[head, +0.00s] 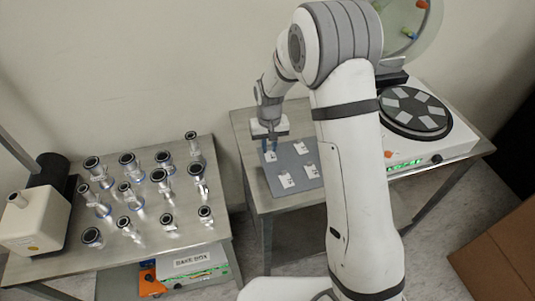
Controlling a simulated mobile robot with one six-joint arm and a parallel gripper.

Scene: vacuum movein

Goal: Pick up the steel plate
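My gripper (270,147) points down over the left part of a grey mat (292,173) on the middle steel table. Its two blue fingertips show a small gap between them. They are right at a small white-labelled piece (271,157) at the mat's upper left, and whether they touch it is too small to tell. Other small labelled pieces lie on the mat: one at the upper right (299,148), one at the lower right (312,171) and one at the lower left (287,181). I cannot tell which piece is the steel plate.
A white machine (440,141) with a dark round platen (415,112) and raised clear lid stands to the right. The left table (60,258) holds several metal vacuum fittings and a beige pump-like device (35,228). A cardboard box (505,255) is at lower right.

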